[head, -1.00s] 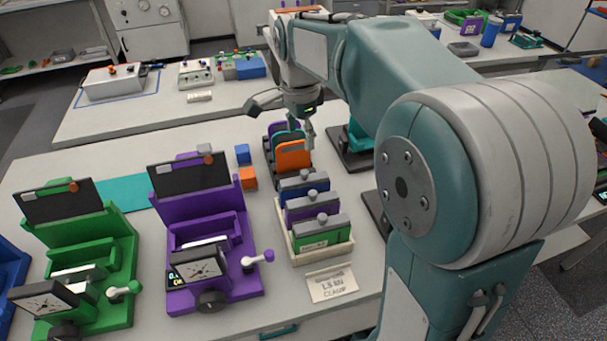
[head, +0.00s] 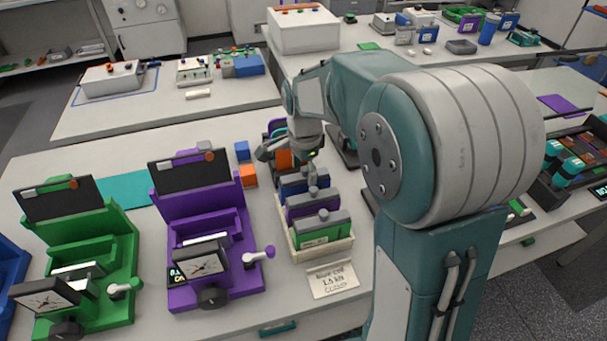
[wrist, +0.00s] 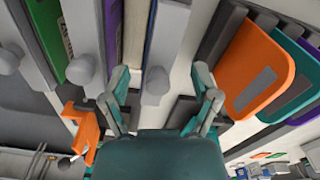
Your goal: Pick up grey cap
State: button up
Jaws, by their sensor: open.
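Three grey caps with round knobs sit on the upright blue, purple and green cells in a cream tray (head: 325,254). The far grey cap (head: 294,186) is on the blue cell, the middle grey cap (head: 316,196) on the purple one, the near grey cap (head: 318,222) on the green one. My gripper (head: 288,166) is open and empty at the far end of the tray, close to the blue cell. In the wrist view, the fingers of my gripper (wrist: 160,84) stand on either side of the far cap's knob (wrist: 157,81). Whether they touch it, I cannot tell.
Orange, teal and purple plates stand in a rack just beyond the tray; the orange plate (wrist: 256,72) is close to my gripper. A purple fixture (head: 210,235) and green fixture (head: 80,250) stand left. Small blue (head: 242,151) and orange (head: 248,176) blocks lie between.

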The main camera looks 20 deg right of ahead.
jog(key=shift+d, duration=0.15)
jog(key=c, duration=0.9)
jog(key=shift+c, duration=0.2)
jog(key=shift+r, duration=0.1)
